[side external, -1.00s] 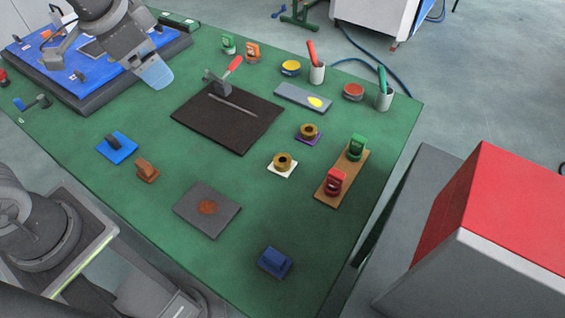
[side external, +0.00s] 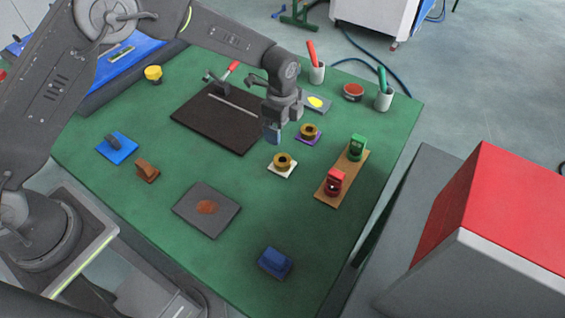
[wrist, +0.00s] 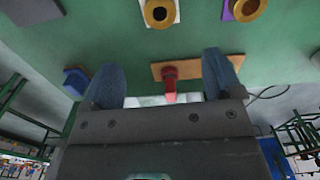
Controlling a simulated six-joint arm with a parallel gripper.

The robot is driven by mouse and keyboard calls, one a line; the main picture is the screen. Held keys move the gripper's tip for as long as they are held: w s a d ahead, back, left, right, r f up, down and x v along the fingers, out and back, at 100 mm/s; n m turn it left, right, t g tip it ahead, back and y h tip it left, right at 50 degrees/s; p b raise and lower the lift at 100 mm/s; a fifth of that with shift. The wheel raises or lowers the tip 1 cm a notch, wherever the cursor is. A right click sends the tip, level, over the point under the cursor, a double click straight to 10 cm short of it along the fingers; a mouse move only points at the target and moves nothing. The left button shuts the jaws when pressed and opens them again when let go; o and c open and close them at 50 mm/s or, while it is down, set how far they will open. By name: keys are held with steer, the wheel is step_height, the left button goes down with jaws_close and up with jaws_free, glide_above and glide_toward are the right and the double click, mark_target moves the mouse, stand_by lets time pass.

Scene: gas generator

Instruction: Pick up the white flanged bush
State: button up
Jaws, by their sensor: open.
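The white flanged bush is a brass-coloured ring on a white square flange (side external: 292,169). It sits on the green table, right of centre in the side view, and at the top edge of the wrist view (wrist: 160,14), partly cut off. A similar bush with a purple flange (side external: 309,133) sits just behind it, also in the wrist view (wrist: 244,8). My gripper (side external: 272,132) is in the air, just behind and left of the white bush in the side view. In the wrist view its blue-grey fingers (wrist: 163,75) are apart with nothing between them.
A wooden strip with a red part (side external: 335,182) and a green part (side external: 357,147) stands to the right. A dark board (side external: 215,125) lies left of my gripper, a grey plate (side external: 190,212) nearer the front. A blue block (side external: 274,263) sits near the front edge.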

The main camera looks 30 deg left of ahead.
mark_target(283, 160)
step_height(283, 160, down, 14)
steer(key=shift+d, duration=0.1)
stand_by(0.5)
steer(key=c, duration=1.2)
